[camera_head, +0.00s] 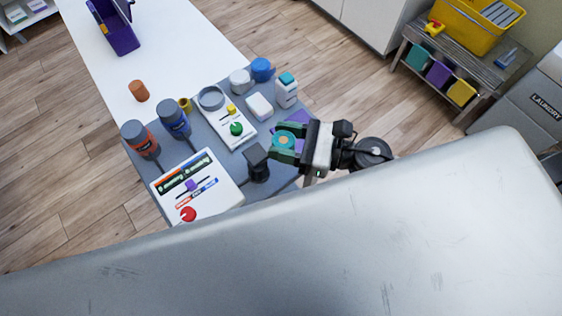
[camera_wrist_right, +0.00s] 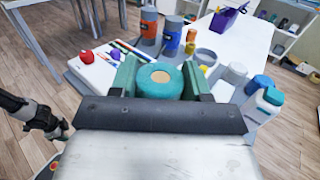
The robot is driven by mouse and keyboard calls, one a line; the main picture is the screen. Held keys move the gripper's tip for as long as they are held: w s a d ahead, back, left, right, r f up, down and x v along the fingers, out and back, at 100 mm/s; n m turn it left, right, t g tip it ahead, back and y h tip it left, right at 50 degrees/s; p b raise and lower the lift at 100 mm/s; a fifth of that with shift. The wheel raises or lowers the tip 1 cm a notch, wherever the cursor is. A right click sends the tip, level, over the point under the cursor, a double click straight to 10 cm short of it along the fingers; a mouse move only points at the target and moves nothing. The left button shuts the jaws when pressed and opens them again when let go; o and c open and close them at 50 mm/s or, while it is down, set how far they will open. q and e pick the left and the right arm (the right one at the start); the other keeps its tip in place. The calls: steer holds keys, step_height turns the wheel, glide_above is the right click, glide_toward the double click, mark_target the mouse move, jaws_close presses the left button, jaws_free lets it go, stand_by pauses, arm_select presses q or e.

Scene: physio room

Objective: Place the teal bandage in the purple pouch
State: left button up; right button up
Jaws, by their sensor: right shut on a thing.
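The teal bandage (camera_head: 285,140) is a round roll with a tan centre. My right gripper (camera_head: 284,145) is shut on it and holds it over the right edge of the grey tray area. In the right wrist view the bandage (camera_wrist_right: 160,80) sits between two green fingers. The purple pouch (camera_head: 122,38) stands upright at the far end of the white table, open at the top; it also shows in the right wrist view (camera_wrist_right: 222,20). My left gripper (camera_wrist_right: 50,124) appears dark at the left of that view; its jaws are unclear.
The grey mat (camera_head: 272,182) holds a white box (camera_head: 205,205), an orange-and-grey bottle (camera_head: 140,138), a blue bottle (camera_head: 173,120), a white bottle (camera_head: 287,93) and a dark object (camera_head: 257,163). An orange cup (camera_head: 138,91) stands on the white table (camera_head: 180,50), which is clear before the pouch.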

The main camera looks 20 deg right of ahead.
step_height(320, 180, down, 6)
steer(key=shift+r, duration=0.25)
step_height(320, 180, down, 4)
steer(key=shift+r+b, duration=0.1)
steer(key=shift+b, duration=0.4)
arm_select(q)
steer(key=shift+w+a+f, duration=0.35)
steer(key=shift+a+f, duration=0.4)
arm_select(e)
steer(key=shift+f+b, duration=0.3)
steer(key=shift+f, duration=0.05)
steer(key=o, duration=0.9)
steer(key=shift+r, duration=0.1)
arm_select(q)
steer(key=shift+d+f, duration=0.1)
steer(key=shift+f, duration=0.1)
